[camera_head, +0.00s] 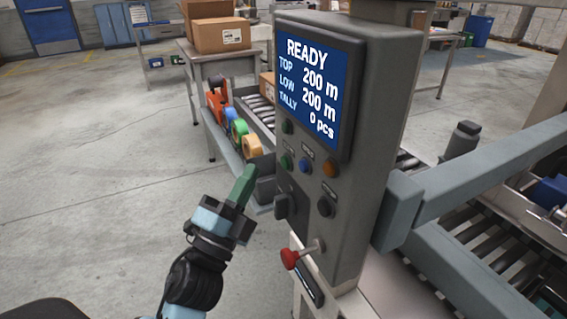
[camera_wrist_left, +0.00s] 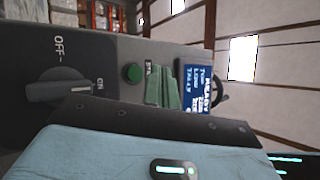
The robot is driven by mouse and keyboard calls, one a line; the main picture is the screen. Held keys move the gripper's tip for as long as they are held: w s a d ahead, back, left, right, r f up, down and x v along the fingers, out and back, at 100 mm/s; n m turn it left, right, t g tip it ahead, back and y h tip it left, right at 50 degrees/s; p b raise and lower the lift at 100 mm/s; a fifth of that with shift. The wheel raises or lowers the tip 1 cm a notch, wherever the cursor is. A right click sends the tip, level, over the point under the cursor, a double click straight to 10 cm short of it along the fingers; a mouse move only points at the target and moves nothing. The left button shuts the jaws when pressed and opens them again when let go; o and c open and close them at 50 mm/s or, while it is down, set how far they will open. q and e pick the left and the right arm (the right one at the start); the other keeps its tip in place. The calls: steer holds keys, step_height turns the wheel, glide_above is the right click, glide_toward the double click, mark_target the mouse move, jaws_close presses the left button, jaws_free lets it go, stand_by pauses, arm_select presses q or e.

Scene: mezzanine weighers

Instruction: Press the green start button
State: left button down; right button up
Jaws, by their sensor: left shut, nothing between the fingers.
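The grey control box (camera_head: 361,190) stands in the middle of the head view, its screen (camera_head: 311,80) reading READY. A green button (camera_head: 286,162) sits on its lower panel, left of a blue button (camera_head: 304,166). My right gripper is not in view.
An orange button (camera_head: 329,168), a dark rotary switch (camera_head: 284,206) and a red-knobbed lever (camera_head: 290,258) are also on the box. The OFF/ON switch (camera_wrist_left: 60,90) is near my gripper in the wrist view. Open floor lies left.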

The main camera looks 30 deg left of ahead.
mark_target(285, 163)
arm_select(q)
steer(key=shift+w+d, duration=0.95)
steer(key=shift+w, duration=0.3)
stand_by(1.2)
steer(key=shift+w+d, duration=0.25)
steer(key=shift+w, duration=0.05)
steer(key=shift+w+d, duration=0.3)
steer(key=shift+w, duration=0.05)
stand_by(0.9)
steer(key=shift+s+a, duration=0.55)
steer(key=shift+s, duration=0.15)
